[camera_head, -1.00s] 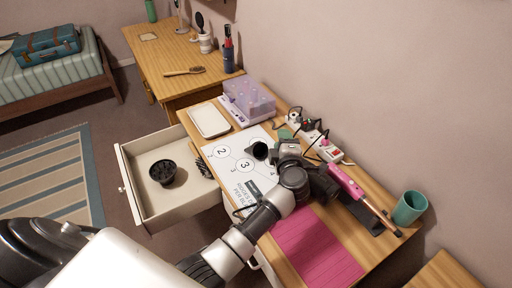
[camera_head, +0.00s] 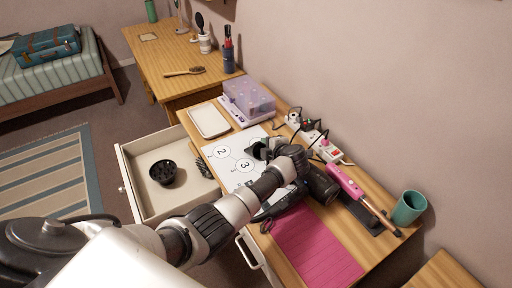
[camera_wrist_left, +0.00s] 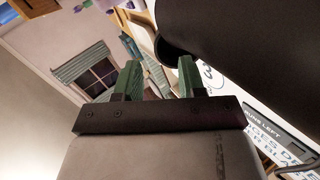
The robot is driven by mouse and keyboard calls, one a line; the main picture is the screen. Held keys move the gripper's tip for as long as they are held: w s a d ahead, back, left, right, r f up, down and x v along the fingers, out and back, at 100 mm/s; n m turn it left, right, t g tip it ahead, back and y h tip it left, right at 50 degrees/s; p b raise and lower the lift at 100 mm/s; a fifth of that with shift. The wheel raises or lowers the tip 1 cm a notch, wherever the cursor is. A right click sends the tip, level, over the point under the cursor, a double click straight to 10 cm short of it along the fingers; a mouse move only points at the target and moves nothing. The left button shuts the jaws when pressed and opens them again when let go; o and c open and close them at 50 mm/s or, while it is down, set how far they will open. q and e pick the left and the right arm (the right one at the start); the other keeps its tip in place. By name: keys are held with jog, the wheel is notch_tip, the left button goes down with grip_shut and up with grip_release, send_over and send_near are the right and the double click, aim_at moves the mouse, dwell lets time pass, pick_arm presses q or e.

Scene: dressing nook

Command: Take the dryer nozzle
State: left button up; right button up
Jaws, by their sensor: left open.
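My left gripper (camera_head: 262,149) is over the white numbered sheet (camera_head: 222,152) on the near desk. In the head view it covers the spot where a small black flared piece, likely the dryer nozzle, showed earlier. The nozzle is now mostly or wholly hidden there. In the left wrist view the green fingers (camera_wrist_left: 160,80) stand apart with nothing between them. A large dark rounded body (camera_wrist_left: 245,45) is close beside them at upper right; I cannot tell whether it is the nozzle or the dryer. The black hair dryer (camera_head: 321,184) lies right of my wrist. My right gripper is not in view.
A black round diffuser-like piece (camera_head: 163,172) lies in the open drawer (camera_head: 150,204). A pink curling iron (camera_head: 347,183), a power strip (camera_head: 329,150), a teal cup (camera_head: 409,207) and a lilac box (camera_head: 249,95) crowd the desk. The pink mat (camera_head: 315,245) is clear.

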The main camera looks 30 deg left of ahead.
aim_at(263, 145)
pick_arm(q)
jog(key=shift+x, duration=1.9)
jog(key=shift+w+r, duration=0.1)
jog(key=shift+r, duration=0.1)
grip_shut()
